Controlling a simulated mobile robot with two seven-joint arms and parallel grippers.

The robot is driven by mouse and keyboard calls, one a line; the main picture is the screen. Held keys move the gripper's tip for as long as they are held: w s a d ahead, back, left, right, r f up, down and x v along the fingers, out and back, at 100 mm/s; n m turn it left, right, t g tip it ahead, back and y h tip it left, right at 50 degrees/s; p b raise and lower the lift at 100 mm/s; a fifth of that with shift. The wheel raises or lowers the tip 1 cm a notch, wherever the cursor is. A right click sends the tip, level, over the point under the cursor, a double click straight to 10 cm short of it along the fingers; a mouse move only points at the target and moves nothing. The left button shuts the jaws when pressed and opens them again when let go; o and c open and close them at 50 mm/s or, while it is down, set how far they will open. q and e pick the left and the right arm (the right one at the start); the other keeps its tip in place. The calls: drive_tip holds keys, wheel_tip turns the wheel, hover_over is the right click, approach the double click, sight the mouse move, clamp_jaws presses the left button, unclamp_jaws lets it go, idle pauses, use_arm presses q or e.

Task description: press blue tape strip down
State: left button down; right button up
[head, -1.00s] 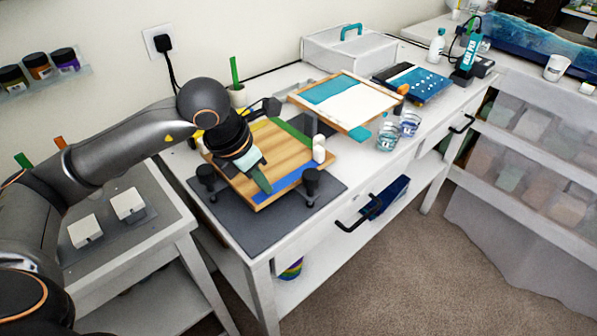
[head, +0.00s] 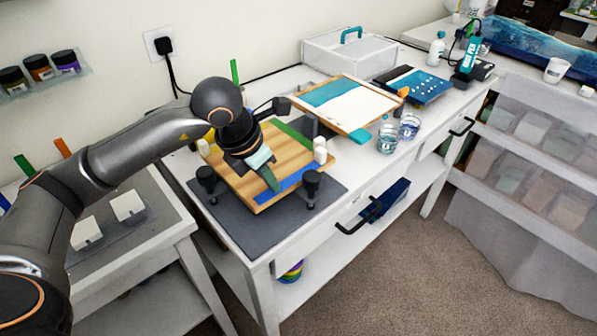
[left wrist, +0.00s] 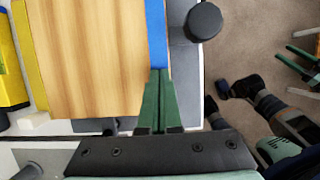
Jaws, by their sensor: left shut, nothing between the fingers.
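The blue tape strip (head: 290,180) lies along the near edge of the wooden board (head: 240,185). In the left wrist view, the blue tape strip (left wrist: 156,30) runs along the board's right edge, up from my fingertips. My left gripper (head: 275,187) is shut and empty, pointing down at the strip. Its green fingertips (left wrist: 158,73) overlap the strip's end in the left wrist view. Whether they touch it I cannot tell. The gripper hides part of the strip. My right gripper is not in view.
Black clamp knobs (head: 311,183) stand at the board's near side, close to the strip. A green strip (head: 292,133) lies on the board's far edge. A framed panel (head: 350,98) and cups (head: 388,138) stand to the right. The dark mat (head: 255,232) is bare in front.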

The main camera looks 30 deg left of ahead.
sight(308, 168)
use_arm(q)
drive_tip(key=shift+w+d+f, duration=0.1)
drive_tip(key=shift+w+d, duration=0.2)
drive_tip(key=shift+w, duration=0.25)
drive_tip(key=shift+w+d, duration=0.25)
drive_tip(key=shift+w, duration=0.3)
drive_tip(key=shift+w, duration=0.1)
drive_tip(key=shift+w+d, duration=0.3)
drive_tip(key=shift+w, duration=0.45)
drive_tip(key=shift+w+d, duration=0.25)
drive_tip(key=shift+w, duration=0.3)
drive_tip(key=shift+w+d, duration=0.2)
drive_tip(key=shift+w, duration=0.3)
drive_tip(key=shift+w+d, duration=0.2)
drive_tip(key=shift+w, duration=0.3)
drive_tip(key=shift+w+d, duration=0.2)
drive_tip(key=shift+w, duration=0.3)
wheel_tip(308, 168, up, 5)
drive_tip(key=p, duration=0.3)
drive_tip(key=shift+p, duration=0.4)
